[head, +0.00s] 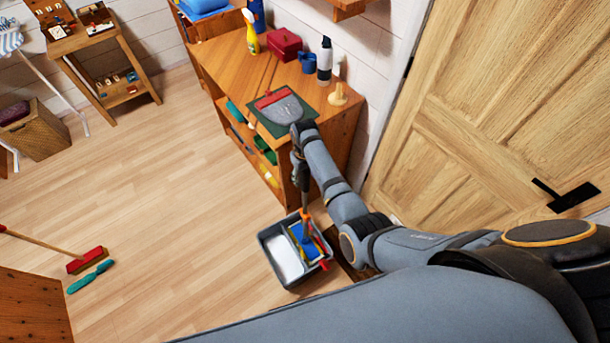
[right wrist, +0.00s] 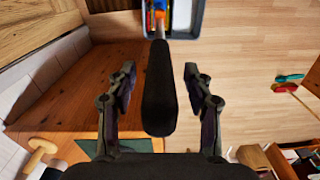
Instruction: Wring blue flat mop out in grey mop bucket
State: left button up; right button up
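The grey mop bucket (head: 268,252) stands on the floor at the lower centre of the head view. The blue flat mop (head: 303,238) has its blue head in the bucket's right compartment, beside a pale left compartment. Its handle rises to my right gripper (head: 301,172). In the right wrist view the black handle grip (right wrist: 160,95) runs between the two fingers of my right gripper (right wrist: 158,82). The fingers are apart, with a gap on each side of the grip. The bucket (right wrist: 200,22) shows at the top there. My left gripper is not in view.
A wooden cabinet (head: 232,82) with bottles, a red box (head: 285,45) and a dustpan (head: 283,107) on it stands close beyond my right arm. A wooden door (head: 490,110) is at the right. A red broom (head: 87,260) and teal brush (head: 91,277) lie on otherwise clear floor.

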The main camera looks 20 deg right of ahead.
jog(key=shift+f, duration=0.1)
notch_tip(320, 180, up, 12)
jog(key=shift+r, duration=0.1)
dwell(0.4)
